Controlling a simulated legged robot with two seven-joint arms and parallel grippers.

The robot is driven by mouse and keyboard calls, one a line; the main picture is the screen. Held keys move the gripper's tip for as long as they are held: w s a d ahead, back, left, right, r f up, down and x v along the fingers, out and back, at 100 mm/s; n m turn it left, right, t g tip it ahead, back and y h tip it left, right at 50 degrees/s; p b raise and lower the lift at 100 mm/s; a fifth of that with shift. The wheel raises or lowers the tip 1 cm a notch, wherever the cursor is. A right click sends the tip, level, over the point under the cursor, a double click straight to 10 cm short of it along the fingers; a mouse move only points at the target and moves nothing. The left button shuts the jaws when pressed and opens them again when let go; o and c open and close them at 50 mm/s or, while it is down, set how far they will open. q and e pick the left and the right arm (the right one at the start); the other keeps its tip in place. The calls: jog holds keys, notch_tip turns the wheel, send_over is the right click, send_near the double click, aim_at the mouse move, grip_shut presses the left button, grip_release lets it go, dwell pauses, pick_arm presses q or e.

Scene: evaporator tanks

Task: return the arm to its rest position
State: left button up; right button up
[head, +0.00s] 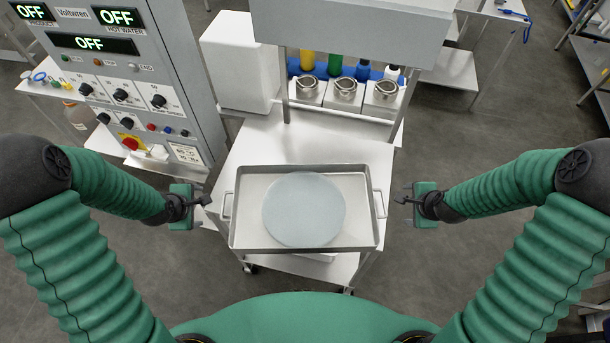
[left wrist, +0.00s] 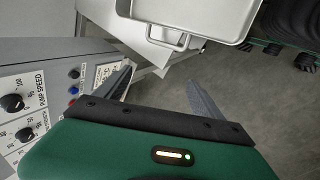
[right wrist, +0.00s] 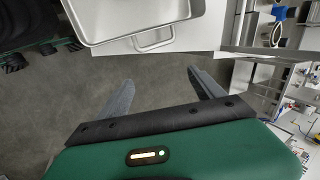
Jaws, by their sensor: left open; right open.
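My left gripper (head: 203,201) is open and empty, just left of the metal tray (head: 305,173) in the head view. In the left wrist view its two fingers (left wrist: 158,85) are spread, with the tray's handle (left wrist: 170,38) beyond them and apart. My right gripper (head: 402,197) is open and empty, just right of the tray. In the right wrist view its fingers (right wrist: 158,88) are spread, short of the other tray handle (right wrist: 154,40). The tray holds a pale round disc (head: 303,209) and rests on a white wheeled table (head: 300,145). Neither gripper touches the tray.
A grey control panel (head: 130,85) with OFF displays stands at the left, close to my left gripper. A white box (head: 238,62) and several bottles (head: 335,64) with metal cups (head: 345,90) stand behind the tray. The floor (head: 480,140) at the right is open.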

pick_arm(q)
jog(key=shift+w+d+f, duration=0.1)
jog(key=shift+w, duration=0.05)
pick_arm(e)
jog(key=shift+w+f, duration=0.1)
jog(key=n+g+b, duration=0.3)
jog(key=n+b, duration=1.4)
jog(key=n, duration=0.1)
send_over(375, 247)
jog(key=s+a, duration=0.2)
jog(key=s+x, duration=0.1)
jog(key=x, duration=0.4)
pick_arm(q)
jog(key=s+d+f+m+g, duration=0.2)
jog(key=s+d+f+m, duration=0.3)
jog(key=s+d+m, duration=0.5)
jog(key=m, duration=0.8)
jog(key=shift+s+f+g, duration=0.2)
jog(key=shift+s+g, duration=0.2)
pick_arm(e)
jog(key=shift+s+d+f, duration=0.2)
jog(key=shift+f, duration=0.1)
pick_arm(q)
jog(key=shift+s+r, duration=0.1)
jog(key=shift+s, duration=0.1)
pick_arm(e)
jog(key=shift+s+r, duration=0.1)
jog(key=shift+s, duration=0.1)
